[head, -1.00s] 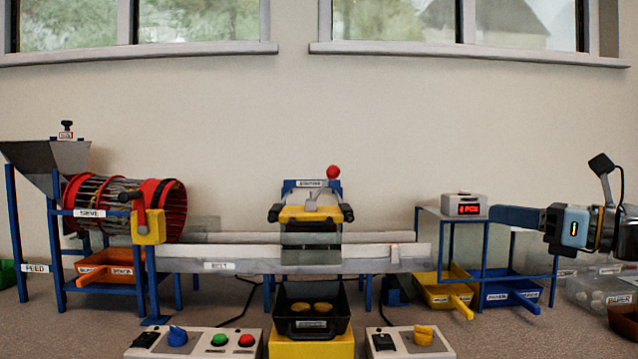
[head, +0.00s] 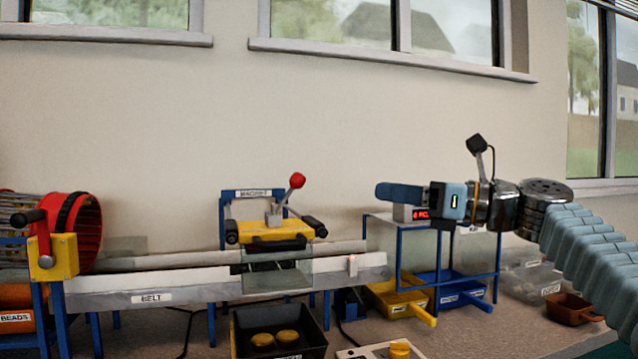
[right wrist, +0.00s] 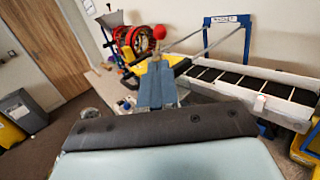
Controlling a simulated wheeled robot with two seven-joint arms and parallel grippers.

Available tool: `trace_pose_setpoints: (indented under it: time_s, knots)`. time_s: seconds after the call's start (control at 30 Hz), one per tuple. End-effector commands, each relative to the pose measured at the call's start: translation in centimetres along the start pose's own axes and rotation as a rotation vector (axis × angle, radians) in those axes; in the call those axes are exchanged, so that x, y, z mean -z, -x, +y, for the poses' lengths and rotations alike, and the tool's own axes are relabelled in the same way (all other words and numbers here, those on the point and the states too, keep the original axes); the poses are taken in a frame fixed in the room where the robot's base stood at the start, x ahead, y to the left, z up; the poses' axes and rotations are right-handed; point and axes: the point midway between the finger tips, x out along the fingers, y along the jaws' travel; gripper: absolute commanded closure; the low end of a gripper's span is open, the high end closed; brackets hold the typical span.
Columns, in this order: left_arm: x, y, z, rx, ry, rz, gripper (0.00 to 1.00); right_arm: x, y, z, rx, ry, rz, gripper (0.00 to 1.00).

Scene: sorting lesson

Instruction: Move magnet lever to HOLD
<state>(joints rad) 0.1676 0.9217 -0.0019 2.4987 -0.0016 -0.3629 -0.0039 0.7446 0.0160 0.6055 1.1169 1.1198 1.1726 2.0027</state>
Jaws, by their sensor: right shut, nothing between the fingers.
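The magnet lever (head: 291,190) is a light rod with a red ball knob (head: 297,180). It stands on the yellow magnet unit (head: 268,236) over the belt and leans to the right in the head view. In the right wrist view the red knob (right wrist: 159,32) shows just beyond the fingertips, with the yellow unit behind. My right gripper (head: 380,191) points left from the right side, at about knob height, with clear space between it and the lever in the head view. Its blue fingers (right wrist: 156,75) are shut with nothing between them. My left gripper is not in view.
The belt (head: 200,285) runs below the magnet. A black tray (head: 312,330) with yellow round pieces stands in front. A display box (head: 404,213) sits on a blue frame beneath my right gripper. Yellow (head: 385,300) and blue bins stand under that frame. The air above the belt is clear.

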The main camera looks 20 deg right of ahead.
Motion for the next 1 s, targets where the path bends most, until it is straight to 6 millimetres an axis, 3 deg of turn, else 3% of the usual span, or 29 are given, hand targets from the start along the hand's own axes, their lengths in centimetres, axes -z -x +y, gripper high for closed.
trace_pose_setpoints:
  time_s: [0.53, 0.7, 1.0]
  knots:
    - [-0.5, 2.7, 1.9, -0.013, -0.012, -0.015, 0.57, -0.3, -10.7, 0.1, -0.004, -0.003, -0.001, 1.00]
    - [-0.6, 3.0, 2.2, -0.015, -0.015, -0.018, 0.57, -0.1, -12.3, 0.0, -0.001, -0.002, -0.001, 1.00]
    - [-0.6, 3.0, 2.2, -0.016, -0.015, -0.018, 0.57, 0.0, -12.8, 0.0, 0.002, 0.000, -0.001, 1.00]
